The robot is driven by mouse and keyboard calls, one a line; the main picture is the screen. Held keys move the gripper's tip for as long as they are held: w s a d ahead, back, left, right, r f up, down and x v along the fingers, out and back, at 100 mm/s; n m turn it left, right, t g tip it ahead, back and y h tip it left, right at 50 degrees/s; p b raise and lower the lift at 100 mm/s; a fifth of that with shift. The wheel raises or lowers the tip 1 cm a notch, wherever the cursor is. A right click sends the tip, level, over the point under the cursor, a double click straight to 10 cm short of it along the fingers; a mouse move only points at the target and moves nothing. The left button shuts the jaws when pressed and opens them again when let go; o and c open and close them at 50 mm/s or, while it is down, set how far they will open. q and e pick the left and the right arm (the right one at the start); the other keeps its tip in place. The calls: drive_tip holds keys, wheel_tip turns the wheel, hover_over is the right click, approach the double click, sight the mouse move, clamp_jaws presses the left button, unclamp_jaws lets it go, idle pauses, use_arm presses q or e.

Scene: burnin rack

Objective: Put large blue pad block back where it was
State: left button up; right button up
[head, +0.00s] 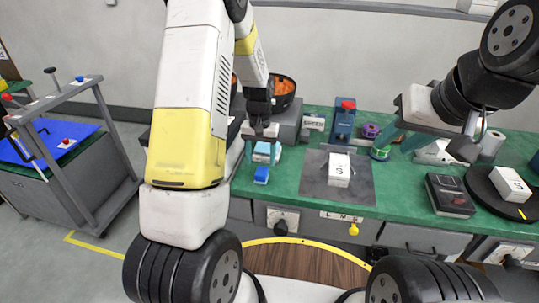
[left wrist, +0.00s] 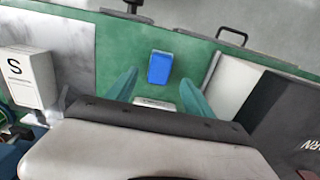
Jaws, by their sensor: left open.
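A small plain blue block (head: 262,174) lies on the green bench top near its front edge; it also shows in the left wrist view (left wrist: 159,67), just beyond the fingertips. A white and light blue block (head: 264,153) is behind it, under my left gripper. My left gripper (head: 262,150) points down with its teal fingers apart. In the left wrist view, a pale piece (left wrist: 154,103) shows between the fingers, partly hidden by the gripper body. I cannot tell which block is the large blue pad block. My right gripper (head: 399,147) has its teal fingers apart over the bench.
A white block marked S (head: 339,168) is on a grey mat (head: 362,188). A blue fixture with a red knob (head: 344,118), a spool (head: 380,154) and a dark box (head: 449,196) are on the bench. A dark grey unit stands behind my left gripper. A cart (head: 75,165) is at left.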

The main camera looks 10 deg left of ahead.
sight(261, 171)
use_arm(q)
drive_tip(key=s+r+t, duration=0.1)
drive_tip(key=s+r, duration=0.2)
drive_tip(key=r, duration=0.4)
drive_tip(key=s+d+r+t+h, duration=0.1)
drive_tip(key=s+r, duration=0.3)
drive_tip(key=r, duration=0.3)
drive_tip(key=s+r+t, duration=0.1)
drive_tip(key=s+r, duration=0.2)
drive_tip(key=r, duration=0.4)
drive_tip(key=s+d+r+t+h, duration=0.1)
drive_tip(key=s+r+t, duration=0.2)
drive_tip(key=s, duration=1.1)
wheel_tip(261, 171, up, 3)
drive_tip(key=shift+d+r, duration=0.1)
drive_tip(key=shift+d, duration=0.05)
